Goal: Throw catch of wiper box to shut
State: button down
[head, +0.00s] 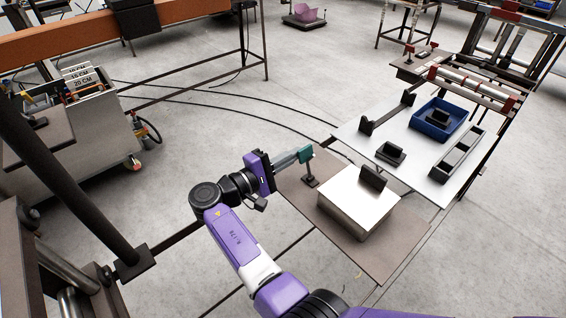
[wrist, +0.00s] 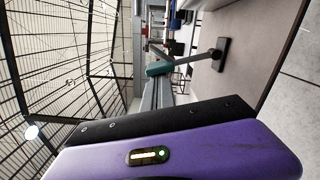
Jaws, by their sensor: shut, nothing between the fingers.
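A pale metal box (head: 352,212) sits on a brown table, with a dark upright block (head: 374,178) on its top. Left of the box stands a small lever with a teal head (head: 306,153), a dark stem and a black foot (head: 311,183); it looks like the catch. My gripper (head: 297,156) is shut and empty, its grey fingers pointing right with the tips at the teal head. Whether they touch it I cannot tell. In the wrist view the teal head (wrist: 158,68) is just beyond the fingers (wrist: 156,84), partly hidden, and the black foot (wrist: 221,53) is to the right.
The brown table (head: 396,245) has bare room around the box. Behind it, a white table (head: 360,146) carries a blue tray (head: 457,128), a black divided tray (head: 471,142) and small black blocks. A grey cart (head: 87,125) stands left. Cables cross the floor.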

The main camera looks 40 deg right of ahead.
aim_at(311, 157)
jog(key=s+m, duration=0.1)
jog(key=m, duration=0.1)
jog(key=s+m+b, duration=0.1)
jog(key=shift+s+r+m+b, duration=0.3)
jog(key=shift+s+r+m, duration=0.05)
jog(key=shift+m, duration=0.05)
jog(key=shift+s+r+m, duration=0.15)
jog(key=shift+s+m, duration=0.55)
jog(key=shift+s, duration=1.45)
jog(key=shift+s+f, duration=0.15)
jog(key=shift+f, duration=0.1)
